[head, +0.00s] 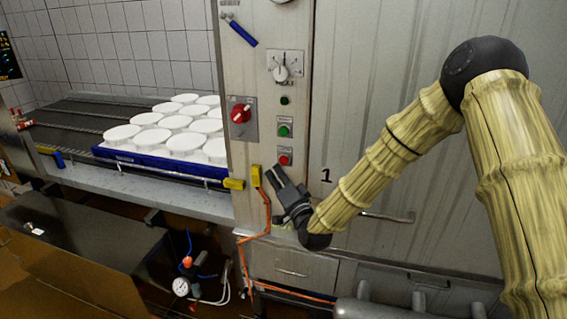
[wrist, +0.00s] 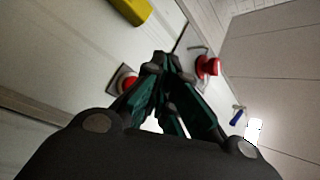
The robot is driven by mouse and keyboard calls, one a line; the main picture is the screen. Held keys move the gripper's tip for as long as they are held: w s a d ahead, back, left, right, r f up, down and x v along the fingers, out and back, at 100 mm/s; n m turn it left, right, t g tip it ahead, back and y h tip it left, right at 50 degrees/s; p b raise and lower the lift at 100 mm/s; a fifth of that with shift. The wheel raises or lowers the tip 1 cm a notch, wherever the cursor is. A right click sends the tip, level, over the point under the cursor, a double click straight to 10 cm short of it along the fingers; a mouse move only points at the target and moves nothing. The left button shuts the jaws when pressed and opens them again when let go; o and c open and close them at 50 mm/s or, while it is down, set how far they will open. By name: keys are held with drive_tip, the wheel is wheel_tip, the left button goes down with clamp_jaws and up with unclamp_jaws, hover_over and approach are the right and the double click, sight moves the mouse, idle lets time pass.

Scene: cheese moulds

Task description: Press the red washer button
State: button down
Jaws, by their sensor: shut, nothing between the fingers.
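The red button (head: 285,159) is a small round button on the grey control panel (head: 262,75), below a green button (head: 284,131). In the wrist view a red button (wrist: 130,83) shows just left of my fingers, partly hidden by them. My gripper (head: 278,171) is shut and empty, with its tips just below the red button in the head view. In the wrist view the closed fingertips (wrist: 164,62) lie between the red button and a red rotary knob (wrist: 208,66). I cannot tell whether the fingertips touch the panel.
The red rotary knob (head: 240,113) sits left of the buttons. A yellow block (head: 257,176) and orange cable lie left of my gripper. A blue tray (head: 165,164) with several white moulds stands on the conveyor at left. A large metal door (head: 400,60) is at right.

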drive_tip(key=shift+s+a, duration=0.25)
drive_tip(key=shift+s, duration=0.55)
drive_tip(key=shift+s+a, duration=0.25)
drive_tip(key=shift+s, duration=0.5)
drive_tip(key=s+d+f+n+g+h, duration=0.1)
drive_tip(key=s+d+f+g+h, duration=0.15)
drive_tip(key=s+f, duration=0.6)
drive_tip(key=s+d+f+n+g+h, duration=0.1)
drive_tip(key=s+d+f+g, duration=0.3)
drive_tip(key=f, duration=0.9)
drive_tip(key=s+d+f+n+g+h, duration=0.1)
drive_tip(key=s+d+f+g, duration=0.2)
drive_tip(key=s+f, duration=0.6)
drive_tip(key=s+d+f+n+g+h, duration=0.1)
drive_tip(key=s+d+f+g, duration=0.2)
drive_tip(key=s, duration=0.6)
drive_tip(key=s+d+f+n+g+h, duration=0.1)
drive_tip(key=s+d+f+g+h, duration=0.1)
drive_tip(key=s+d+f, duration=0.3)
drive_tip(key=s+d+f+n+g+h, duration=0.1)
drive_tip(key=s+d+f+g, duration=0.3)
drive_tip(key=s, duration=1)
drive_tip(key=shift+d+f, duration=0.45)
drive_tip(key=shift+d, duration=0.7)
drive_tip(key=shift+h, duration=0.25)
